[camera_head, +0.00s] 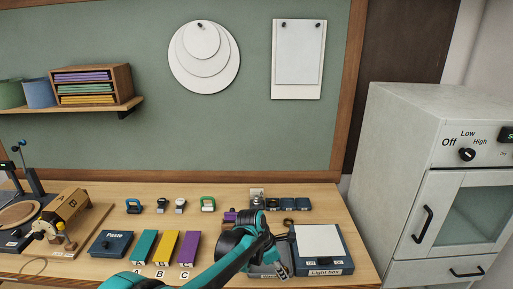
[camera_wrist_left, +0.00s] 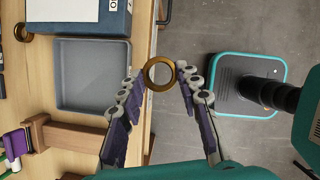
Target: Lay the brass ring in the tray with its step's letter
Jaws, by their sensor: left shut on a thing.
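The brass ring (camera_wrist_left: 147,76) is in the left wrist view, between the fingertips of my left gripper (camera_wrist_left: 160,80). The gripper is shut on it and holds it just beyond the table's edge, over the floor. A shallow grey tray (camera_wrist_left: 92,75) lies on the table left of the ring and looks empty. In the head view my left gripper (camera_head: 281,270) is at the front of the table and partly covers the grey tray (camera_head: 257,271). I cannot make out the ring there, nor any letter on the tray. My right gripper is not in view.
The light box (camera_head: 319,242) stands right of the tray. Teal (camera_head: 145,246), yellow (camera_head: 166,247) and purple (camera_head: 189,248) blocks stand left, above labels A, B and C. A blue Paste box (camera_head: 111,244) is beside them. Small parts line the table's back.

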